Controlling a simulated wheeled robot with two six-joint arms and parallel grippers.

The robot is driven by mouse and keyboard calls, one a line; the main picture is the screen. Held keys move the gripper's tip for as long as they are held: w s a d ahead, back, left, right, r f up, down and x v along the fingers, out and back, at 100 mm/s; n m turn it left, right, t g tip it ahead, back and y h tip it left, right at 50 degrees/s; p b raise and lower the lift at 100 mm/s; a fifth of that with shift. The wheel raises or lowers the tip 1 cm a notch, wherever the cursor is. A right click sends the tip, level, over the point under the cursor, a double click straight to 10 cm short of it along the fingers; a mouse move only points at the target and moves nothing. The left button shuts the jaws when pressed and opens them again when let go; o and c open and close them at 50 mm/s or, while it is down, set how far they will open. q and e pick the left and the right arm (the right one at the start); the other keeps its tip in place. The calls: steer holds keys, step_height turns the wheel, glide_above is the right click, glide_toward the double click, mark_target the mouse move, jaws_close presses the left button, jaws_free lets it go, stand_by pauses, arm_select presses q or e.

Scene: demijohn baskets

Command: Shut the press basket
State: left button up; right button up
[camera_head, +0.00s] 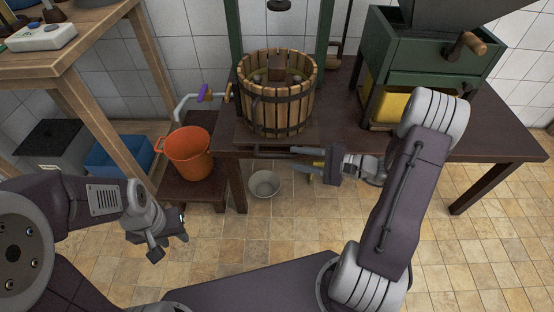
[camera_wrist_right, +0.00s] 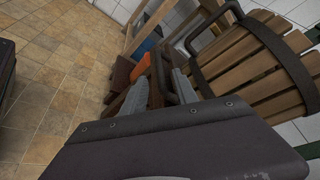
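The press basket (camera_head: 276,105) is a round tub of wooden slats with dark iron hoops, upright on the dark table. A wooden block and dark contents show inside it. Its slats and hoop also fill the upper right of the right wrist view (camera_wrist_right: 262,80), with a dark loop beside them. I cannot tell whether its sides meet fully. My right gripper (camera_head: 300,160) is in front of the table edge, below the basket. In the right wrist view its fingers (camera_wrist_right: 158,95) are apart, with a dark curved bar seen between them. My left gripper (camera_head: 168,246) hangs low at left, apparently open and empty.
The dark table (camera_head: 345,138) carries the press and a green crusher (camera_head: 430,60) with a yellow bin. A metal bowl (camera_head: 265,184) lies on the tiled floor.

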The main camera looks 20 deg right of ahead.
mark_target(279, 155)
steer(key=b+x, duration=0.2)
steer(key=x, duration=0.4)
steer(key=shift+w+a+f, duration=0.1)
steer(key=shift+a+f, duration=0.15)
steer(key=shift+a, duration=0.1)
steer(key=shift+w+a, duration=0.25)
steer(key=shift+a, duration=0.05)
jaws_close()
stand_by(0.7)
